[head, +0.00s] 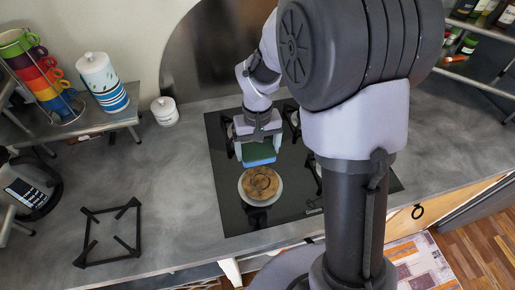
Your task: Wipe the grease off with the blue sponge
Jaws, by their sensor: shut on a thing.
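My gripper (257,136) is over the black cooktop (225,205) and is shut on a blue sponge (259,154). The sponge shows a green upper layer and a blue lower part between the fingers. A brown stain of grease (260,182) covers much of a pale round burner plate (245,197) just in front of the sponge. In this view the sponge sits just behind the stain; I cannot tell whether it touches the cooktop. My arm hides part of the cooktop's right side.
A black pan support (88,236) lies on the grey counter at left. A small white lidded jar (165,110), a striped canister (103,82) and a stack of coloured mugs (38,72) stand at upper left. Bottles (468,42) sit on a shelf at upper right.

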